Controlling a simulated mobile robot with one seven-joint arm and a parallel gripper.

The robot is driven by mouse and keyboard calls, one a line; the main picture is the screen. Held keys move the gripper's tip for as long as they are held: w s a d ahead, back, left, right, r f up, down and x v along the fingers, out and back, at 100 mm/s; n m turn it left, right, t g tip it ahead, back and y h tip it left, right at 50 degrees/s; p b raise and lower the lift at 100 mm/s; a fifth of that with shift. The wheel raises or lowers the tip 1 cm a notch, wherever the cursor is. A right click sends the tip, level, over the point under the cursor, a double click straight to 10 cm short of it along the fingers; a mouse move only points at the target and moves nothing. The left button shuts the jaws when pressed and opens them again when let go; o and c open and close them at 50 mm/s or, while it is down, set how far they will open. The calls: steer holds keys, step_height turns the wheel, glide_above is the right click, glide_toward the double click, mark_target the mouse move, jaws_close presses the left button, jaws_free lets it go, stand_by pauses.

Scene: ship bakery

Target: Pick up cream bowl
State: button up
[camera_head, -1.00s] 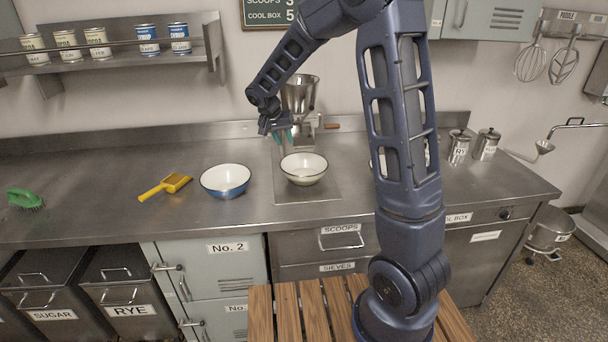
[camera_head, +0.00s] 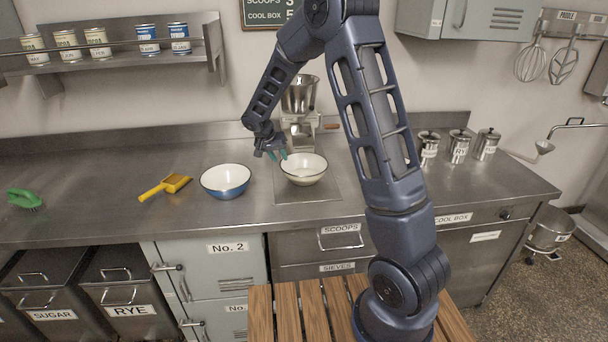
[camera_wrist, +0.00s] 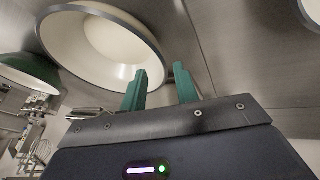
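The cream bowl (camera_head: 304,169) is white inside with a dark rim. It stands upright on a square plate (camera_head: 318,194) set on the counter. In the wrist view the bowl (camera_wrist: 100,45) fills the upper left, with its rim near my fingers. My gripper (camera_head: 278,156) is above and at the left back side of the bowl's rim. Whether a finger touches the rim I cannot tell.
A blue bowl (camera_head: 226,182) and a yellow scoop (camera_head: 165,187) lie to the left. A steel grinder (camera_head: 300,105) stands behind the cream bowl. Lidded canisters (camera_head: 459,147) are at the right. A green-sided bowl (camera_wrist: 28,72) shows in the wrist view.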

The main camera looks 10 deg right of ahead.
mark_target(283, 163)
steer(key=x, duration=0.4)
steer(key=shift+d+f, duration=0.15)
steer(key=shift+f, duration=0.15)
jaws_close()
